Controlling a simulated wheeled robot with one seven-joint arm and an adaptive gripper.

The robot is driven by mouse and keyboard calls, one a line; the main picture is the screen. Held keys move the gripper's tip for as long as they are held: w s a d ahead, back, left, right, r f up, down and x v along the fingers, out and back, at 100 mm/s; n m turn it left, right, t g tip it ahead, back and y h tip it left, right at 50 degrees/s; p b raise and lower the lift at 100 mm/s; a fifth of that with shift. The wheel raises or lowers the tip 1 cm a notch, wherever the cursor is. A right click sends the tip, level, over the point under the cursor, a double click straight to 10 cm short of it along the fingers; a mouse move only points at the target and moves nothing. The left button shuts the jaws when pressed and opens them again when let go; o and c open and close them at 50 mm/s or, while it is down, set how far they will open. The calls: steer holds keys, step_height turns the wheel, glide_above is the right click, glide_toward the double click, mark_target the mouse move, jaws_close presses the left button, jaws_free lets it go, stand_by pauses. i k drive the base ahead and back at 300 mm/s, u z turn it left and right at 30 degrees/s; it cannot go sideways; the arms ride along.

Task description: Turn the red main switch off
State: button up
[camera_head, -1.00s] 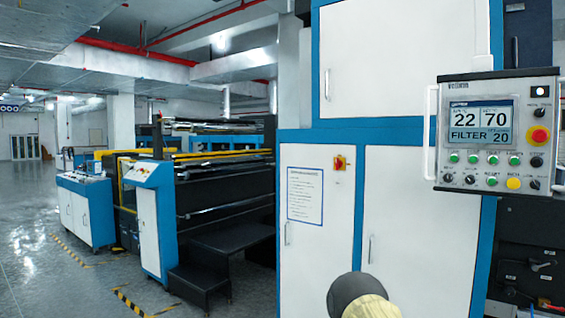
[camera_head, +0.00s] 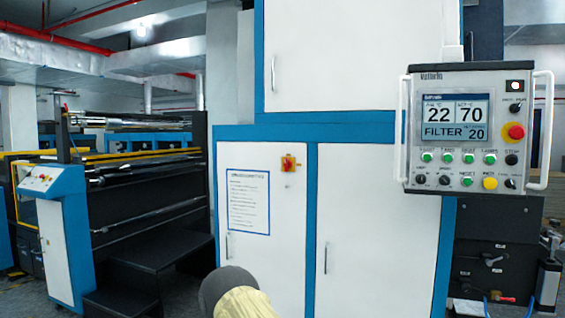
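My gripper's fingers are not in view.
A control panel (camera_head: 478,130) with a display, buttons and a red emergency stop knob (camera_head: 516,131) hangs at the right, standing out from the cabinet. Black steps (camera_head: 150,262) and a roller machine (camera_head: 150,195) stand at the left.

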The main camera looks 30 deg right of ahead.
mark_target(287, 164)
steer(key=z, duration=0.55)
steer(key=i, duration=0.9)
steer(key=z, duration=0.7)
